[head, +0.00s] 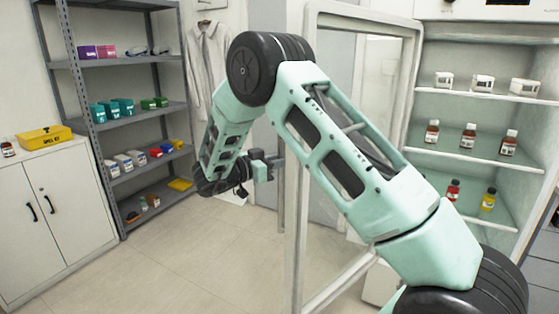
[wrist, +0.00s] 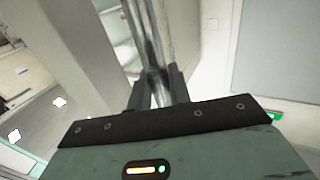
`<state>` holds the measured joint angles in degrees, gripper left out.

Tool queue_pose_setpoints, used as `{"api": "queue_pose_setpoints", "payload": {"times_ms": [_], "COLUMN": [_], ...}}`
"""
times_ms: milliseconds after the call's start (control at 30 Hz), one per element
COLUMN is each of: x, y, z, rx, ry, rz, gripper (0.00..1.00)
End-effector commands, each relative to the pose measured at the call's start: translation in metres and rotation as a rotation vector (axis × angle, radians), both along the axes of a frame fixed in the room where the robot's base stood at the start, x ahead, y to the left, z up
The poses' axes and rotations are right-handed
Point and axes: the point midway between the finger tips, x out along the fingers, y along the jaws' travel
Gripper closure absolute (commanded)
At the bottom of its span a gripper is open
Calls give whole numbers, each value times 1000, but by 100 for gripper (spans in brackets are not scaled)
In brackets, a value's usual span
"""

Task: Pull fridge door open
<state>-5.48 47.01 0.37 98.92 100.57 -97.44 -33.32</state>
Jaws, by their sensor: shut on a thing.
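The fridge (head: 488,95) stands at the right in the head view, its lit shelves in plain view. Its glass door (head: 297,245), with a pale frame, stands swung out to the left of the shelves, partly hidden behind my arm. My gripper (head: 275,163) is at the outer edge of the door, shut on the upright metal handle (head: 281,188). In the wrist view, the dark fingers (wrist: 159,88) close on both sides of the shiny handle bar (wrist: 143,30).
Bottles (head: 470,136) and small boxes (head: 483,83) stand on the fridge shelves. A grey rack (head: 119,62) and a white cabinet (head: 60,225) stand at the left. The tiled floor (head: 190,265) between them and the door is clear.

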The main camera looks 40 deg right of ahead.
Motion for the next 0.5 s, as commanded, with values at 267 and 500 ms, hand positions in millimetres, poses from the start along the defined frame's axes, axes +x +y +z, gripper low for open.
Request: {"api": "queue_pose_setpoints", "payload": {"times_ms": [267,500], "x": [-1,-1], "y": [-1,-1], "z": [-1,-1], "rx": [1,1], "ry": [2,2], "rz": [-9,-8], "gripper": [100,61]}}
